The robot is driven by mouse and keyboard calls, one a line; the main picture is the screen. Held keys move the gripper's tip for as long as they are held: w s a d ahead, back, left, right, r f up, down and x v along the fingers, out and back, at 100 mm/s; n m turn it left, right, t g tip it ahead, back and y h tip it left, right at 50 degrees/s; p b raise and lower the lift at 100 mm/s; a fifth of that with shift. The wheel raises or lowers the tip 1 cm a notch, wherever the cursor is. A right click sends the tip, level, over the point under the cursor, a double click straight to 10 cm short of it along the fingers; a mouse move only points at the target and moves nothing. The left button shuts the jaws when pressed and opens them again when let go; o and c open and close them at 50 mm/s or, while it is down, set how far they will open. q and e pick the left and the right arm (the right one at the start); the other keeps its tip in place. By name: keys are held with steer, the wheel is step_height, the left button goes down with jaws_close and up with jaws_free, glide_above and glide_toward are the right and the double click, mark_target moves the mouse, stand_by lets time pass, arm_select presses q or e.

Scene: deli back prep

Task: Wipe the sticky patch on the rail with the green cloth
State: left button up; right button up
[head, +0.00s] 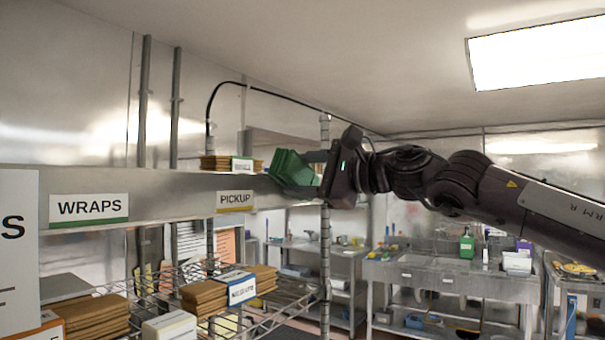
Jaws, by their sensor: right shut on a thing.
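The green cloth (291,167) is a folded bundle in the jaws of my right gripper (310,172). The gripper is shut on it, and its arm comes in from the right. The cloth is at the right end of the long metal rail (150,186), by its top edge; I cannot tell whether it touches the metal. The rail carries a WRAPS label (88,209) and a PICKUP label (235,200). I cannot make out a sticky patch on the rail. My left gripper is not in view.
A brown stack with a white-and-green label (241,164) sits on the rail's shelf, left of the cloth. Brown stacks (205,294) and a white container (170,327) stand on a wire rack below. An upright post (325,245) stands close to my gripper. A metal counter (450,272) is behind.

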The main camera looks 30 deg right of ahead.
mark_target(319, 177)
steer(key=d, duration=0.1)
steer(key=w+d+p, duration=0.1)
steer(key=d, duration=0.1)
steer(key=shift+w+d+r+p, duration=0.1)
steer(key=shift+w+d+p, duration=0.2)
steer(key=shift+d, duration=0.05)
steer(key=shift+w+d, duration=0.25)
steer(key=shift+d, duration=0.45)
steer(key=shift+s+d+f+b, duration=0.15)
steer(key=shift+s+f+b, duration=0.15)
steer(key=shift+s+b, duration=0.1)
steer(key=shift+s+d+b, duration=0.15)
steer(key=shift+s+b, duration=0.15)
steer(key=shift+b, duration=0.05)
steer(key=b+v, duration=0.3)
steer(key=v, duration=0.1)
steer(key=shift+s, duration=0.1)
steer(key=shift+s+d+r+b, duration=0.2)
steer(key=shift+s+b, duration=0.1)
steer(key=shift+s, duration=0.25)
